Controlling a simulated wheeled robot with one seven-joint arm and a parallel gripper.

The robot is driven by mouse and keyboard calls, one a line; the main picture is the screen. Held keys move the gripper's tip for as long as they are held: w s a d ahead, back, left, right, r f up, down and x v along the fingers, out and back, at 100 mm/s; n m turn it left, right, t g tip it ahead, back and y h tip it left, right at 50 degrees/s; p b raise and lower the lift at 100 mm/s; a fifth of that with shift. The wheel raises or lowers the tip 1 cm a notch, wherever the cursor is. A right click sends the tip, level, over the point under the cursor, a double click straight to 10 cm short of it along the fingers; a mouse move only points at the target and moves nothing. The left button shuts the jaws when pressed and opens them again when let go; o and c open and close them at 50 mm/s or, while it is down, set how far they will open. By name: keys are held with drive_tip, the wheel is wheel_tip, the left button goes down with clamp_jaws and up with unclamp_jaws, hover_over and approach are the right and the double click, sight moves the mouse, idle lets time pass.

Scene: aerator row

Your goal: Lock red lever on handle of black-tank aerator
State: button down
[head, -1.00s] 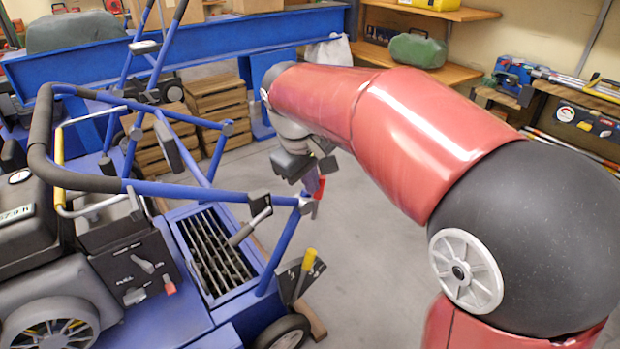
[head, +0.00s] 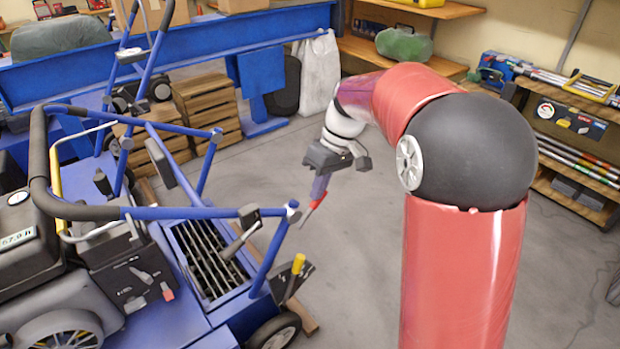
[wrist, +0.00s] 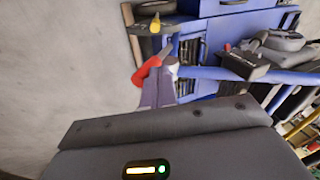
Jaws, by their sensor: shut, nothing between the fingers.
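The blue aerator with the black tank (head: 16,225) fills the left of the head view. Its blue tube handle (head: 180,213) ends at a corner with a pale fitting, and the red lever (head: 312,205) shows just right of that corner, tilted up to the right. My gripper (head: 318,192) points down at the lever with its fingers together and empty. In the wrist view the closed fingers (wrist: 158,88) reach to the red lever (wrist: 145,72) beside the handle's end. I cannot tell whether they touch it.
A yellow-gripped lever (head: 298,264) stands below the handle corner. A black wheel (head: 275,333) is at the machine's lower right. Wooden crates (head: 208,105) and a blue beam (head: 200,52) stand behind. Grey floor (head: 360,260) is free to the right, before shelves.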

drive_tip(key=w+d+f+g+y+p, duration=0.1)
drive_tip(key=w+d+f+g+y, duration=0.1)
drive_tip(key=d+f+g+y, duration=0.2)
drive_tip(key=shift+w+f+y+p, duration=0.3)
drive_tip(key=shift+w+f+y, duration=0.1)
drive_tip(key=shift+f+y, duration=0.75)
drive_tip(key=shift+d, duration=0.15)
